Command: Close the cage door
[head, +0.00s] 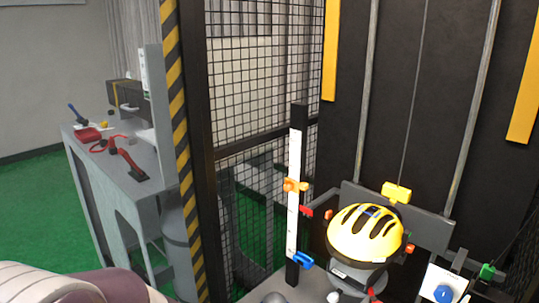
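A black wire-mesh panel (262,75) of the cage stands upright in the middle of the head view. A dark post with a yellow-and-black striped edge (178,120) stands along its left side. I cannot tell which part is the cage door, or whether a handle or latch is in view. Part of my own arm shows at the bottom left corner. Neither gripper is in view.
Inside the cage, a yellow helmet (364,234) sits on a holder below a yellow block (396,192) and two vertical rails. A white scale strip (294,190) stands to its left. A grey bench (110,165) with tools is at left. Green floor (35,210) is clear there.

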